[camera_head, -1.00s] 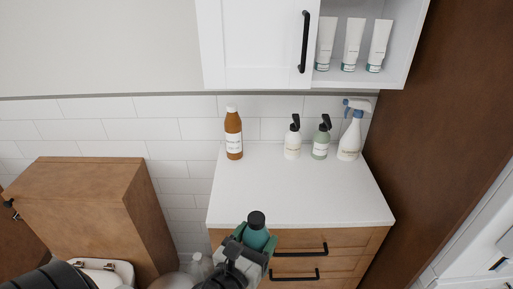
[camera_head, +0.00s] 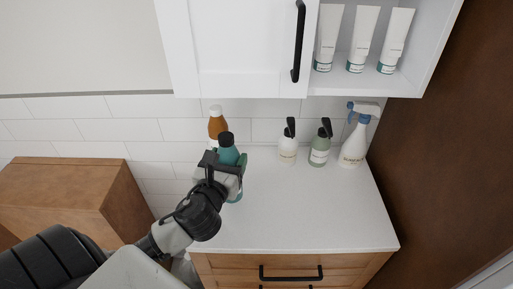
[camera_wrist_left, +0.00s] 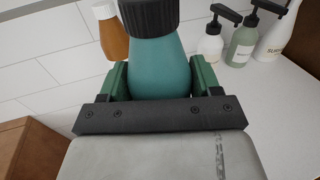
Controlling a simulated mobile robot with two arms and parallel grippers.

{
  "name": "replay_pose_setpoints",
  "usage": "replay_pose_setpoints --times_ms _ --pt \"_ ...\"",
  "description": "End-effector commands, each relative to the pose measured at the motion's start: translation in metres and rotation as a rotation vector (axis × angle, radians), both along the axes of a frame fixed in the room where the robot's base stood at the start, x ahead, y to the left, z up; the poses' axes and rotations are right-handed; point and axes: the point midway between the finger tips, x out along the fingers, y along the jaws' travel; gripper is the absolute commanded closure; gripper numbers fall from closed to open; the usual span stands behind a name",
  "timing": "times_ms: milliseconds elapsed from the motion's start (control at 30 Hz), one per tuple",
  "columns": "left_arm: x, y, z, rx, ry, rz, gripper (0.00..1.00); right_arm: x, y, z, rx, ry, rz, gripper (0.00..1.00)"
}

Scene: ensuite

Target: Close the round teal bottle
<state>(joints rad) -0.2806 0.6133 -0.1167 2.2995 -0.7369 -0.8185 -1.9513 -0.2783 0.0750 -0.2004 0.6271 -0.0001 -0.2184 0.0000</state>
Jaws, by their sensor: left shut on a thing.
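The round teal bottle (camera_head: 229,157) with a black cap (camera_head: 226,138) is upright in my left gripper (camera_head: 222,163), over the left part of the white counter. The cap sits on top of the bottle; I cannot tell whether it is tight. In the left wrist view the teal body (camera_wrist_left: 158,70) is between the green finger pads, and the black cap (camera_wrist_left: 148,14) is cut off by the top edge. I cannot tell whether the bottle's base touches the counter. My right gripper is not in view.
A brown bottle (camera_head: 217,124) stands close behind the teal one. A white pump bottle (camera_head: 287,150), a green pump bottle (camera_head: 319,152) and a spray bottle (camera_head: 353,150) stand at the back right. A wall cabinet (camera_head: 235,45) hangs above. The counter's front middle (camera_head: 300,215) is clear.

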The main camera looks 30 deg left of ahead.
Motion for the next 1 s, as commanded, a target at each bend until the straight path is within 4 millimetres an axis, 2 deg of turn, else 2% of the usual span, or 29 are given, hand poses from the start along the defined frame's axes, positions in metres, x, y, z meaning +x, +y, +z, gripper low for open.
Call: replay_pose_setpoints --times_ms 133,333,467,567,800,1000 --pt "0.000 0.000 0.001 0.001 -0.003 -0.002 1.00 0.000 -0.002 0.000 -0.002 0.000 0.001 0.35" --pt "0.000 -0.001 0.001 0.001 -0.003 -0.002 1.00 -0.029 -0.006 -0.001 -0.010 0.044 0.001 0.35" --pt "0.005 0.001 0.003 0.001 -0.005 -0.001 1.00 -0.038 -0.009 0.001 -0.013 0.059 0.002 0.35" --pt "0.022 0.006 0.004 0.002 -0.007 0.001 1.00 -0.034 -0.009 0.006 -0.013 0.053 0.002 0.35" --pt "0.081 0.024 0.005 -0.001 -0.007 0.001 1.00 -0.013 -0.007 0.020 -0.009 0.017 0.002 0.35" --pt "0.131 0.038 0.004 -0.002 -0.006 0.001 1.00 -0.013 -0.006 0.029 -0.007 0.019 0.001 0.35"
